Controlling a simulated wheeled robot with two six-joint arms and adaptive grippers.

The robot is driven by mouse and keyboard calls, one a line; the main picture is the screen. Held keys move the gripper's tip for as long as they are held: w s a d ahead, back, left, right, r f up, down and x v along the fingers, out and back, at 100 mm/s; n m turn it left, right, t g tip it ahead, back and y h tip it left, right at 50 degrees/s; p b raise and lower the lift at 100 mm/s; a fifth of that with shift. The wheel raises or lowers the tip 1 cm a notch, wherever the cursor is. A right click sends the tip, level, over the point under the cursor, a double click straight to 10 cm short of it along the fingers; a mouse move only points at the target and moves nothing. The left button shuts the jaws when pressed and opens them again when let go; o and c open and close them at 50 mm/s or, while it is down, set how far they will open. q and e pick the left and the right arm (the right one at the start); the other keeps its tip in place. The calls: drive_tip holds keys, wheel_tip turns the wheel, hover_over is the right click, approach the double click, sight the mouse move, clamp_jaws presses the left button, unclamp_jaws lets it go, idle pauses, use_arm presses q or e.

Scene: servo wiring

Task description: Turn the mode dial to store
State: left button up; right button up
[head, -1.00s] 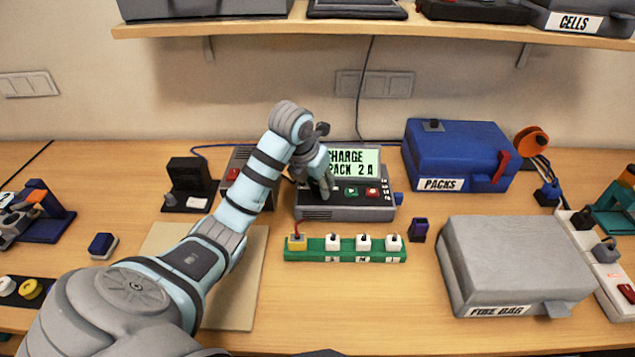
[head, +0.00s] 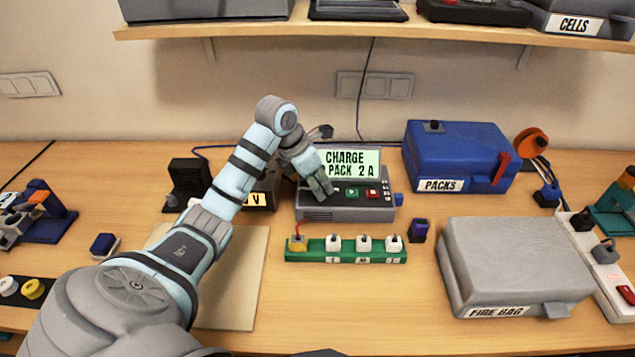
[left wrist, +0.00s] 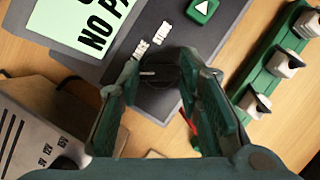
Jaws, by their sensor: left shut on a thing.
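The grey charger (head: 345,213) stands at the middle back of the table. Its pale green screen (head: 350,163) shows CHARGE and PACK 2 A, partly covered by my arm. My left gripper (head: 325,192) reaches down onto the charger's front left. In the left wrist view, the black mode dial (left wrist: 155,72) sits between the fingers of my left gripper (left wrist: 160,68), which is shut on it. A short white mark on the dial points to the left of that picture. Two small white labels lie beside it; one appears to read STORE (left wrist: 162,38).
A green board (head: 345,256) with several white plugs and one yellow plug lies in front of the charger. A blue PACKS box (head: 458,150) stands behind right, and a grey FIRE BAG box (head: 515,260) front right. A beige mat (head: 240,290) lies under my left arm.

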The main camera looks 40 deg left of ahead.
use_arm(q)
drive_tip(key=m+h, duration=0.1)
drive_tip(key=m, duration=0.2)
drive_tip(key=shift+a+m+g, duration=0.1)
drive_tip(key=shift+m+g, duration=0.2)
drive_tip(key=shift+m, duration=0.1)
drive_tip(key=m, duration=0.1)
drive_tip(key=m+g+h, duration=0.1)
drive_tip(key=m, duration=0.1)
drive_tip(key=shift+w+a+m, duration=0.1)
drive_tip(key=shift+w+m, duration=0.05)
drive_tip(key=shift+m, duration=0.15)
drive_tip(key=m+g+h+b, duration=0.1)
drive_tip(key=m, duration=0.2)
drive_tip(key=shift+w+m, duration=0.15)
drive_tip(key=shift+m, duration=0.15)
drive_tip(key=shift+r+m+g, duration=0.1)
drive_tip(key=shift+m+g, duration=0.4)
drive_tip(key=shift+m, duration=0.8)
drive_tip(key=shift+w+f+m+g+b, duration=0.2)
drive_tip(key=shift+m+g+b, duration=0.45)
drive_tip(key=shift+m, duration=0.45)
drive_tip(key=shift+m+b, duration=0.4)
drive_tip(key=shift+b, duration=0.4)
drive_tip(key=shift+s+r+m+g+b, duration=0.1)
drive_tip(key=shift+m+g+b, duration=0.15)
drive_tip(key=shift+m+b, duration=0.2)
